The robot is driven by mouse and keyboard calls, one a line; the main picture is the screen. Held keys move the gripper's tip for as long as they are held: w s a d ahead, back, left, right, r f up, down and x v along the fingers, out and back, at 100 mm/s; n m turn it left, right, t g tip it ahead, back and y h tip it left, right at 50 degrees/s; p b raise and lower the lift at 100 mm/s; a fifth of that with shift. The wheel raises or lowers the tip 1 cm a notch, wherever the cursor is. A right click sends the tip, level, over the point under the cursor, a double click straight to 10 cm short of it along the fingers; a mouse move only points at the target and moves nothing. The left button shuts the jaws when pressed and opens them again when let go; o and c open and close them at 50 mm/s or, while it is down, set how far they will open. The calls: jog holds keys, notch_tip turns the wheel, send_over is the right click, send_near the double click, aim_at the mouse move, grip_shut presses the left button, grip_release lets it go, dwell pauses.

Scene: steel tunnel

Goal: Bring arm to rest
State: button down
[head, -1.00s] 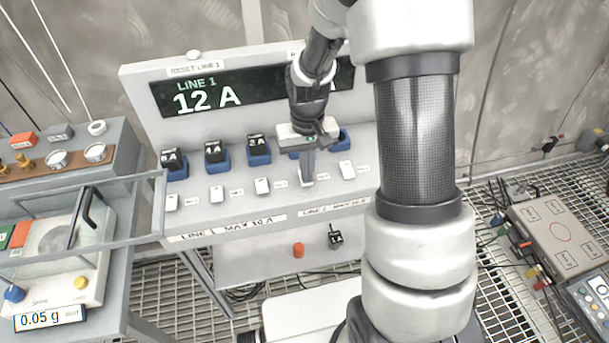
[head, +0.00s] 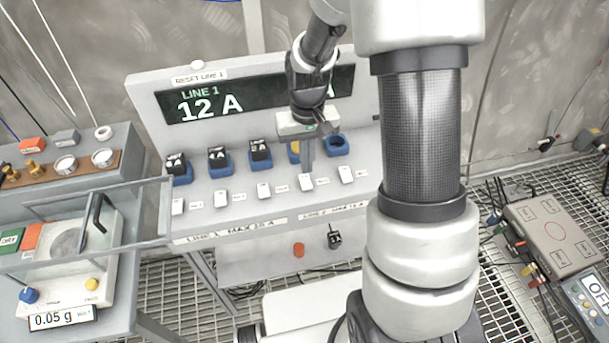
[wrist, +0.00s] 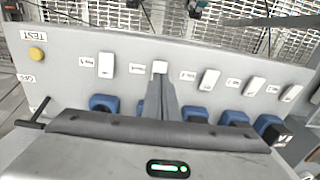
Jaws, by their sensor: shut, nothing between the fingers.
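My gripper (head: 307,178) is shut and empty. In the head view it hangs over the front of the sloped panel (head: 240,212), its closed fingers pointing down among the row of white switches. In the wrist view the closed fingers (wrist: 160,95) reach toward one white switch (wrist: 159,67); whether they touch it I cannot tell. The display (head: 215,100) reads LINE 1, 12 A; my arm hides part of it.
Blue sockets line the panel; several on the left hold black plugs (head: 218,157), and the rightmost socket (head: 336,145) looks empty. A balance (head: 70,250) with a raised frame stands at left. A grey box (head: 553,235) and a meter (head: 588,300) are at right.

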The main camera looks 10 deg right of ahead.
jog(key=shift+r, duration=0.6)
jog(key=s+r+t+p, duration=0.2)
jog(key=s+r, duration=0.7)
jog(key=r, duration=0.5)
jog(key=s+r+t+p, duration=0.2)
jog(key=s+r+t, duration=0.1)
jog(key=s+r, duration=0.6)
notch_tip(320, 180, up, 5)
jog(key=shift+s+f+t+p, duration=0.15)
jog(key=shift+s+t+p, duration=0.05)
jog(key=shift+t+p, duration=0.1)
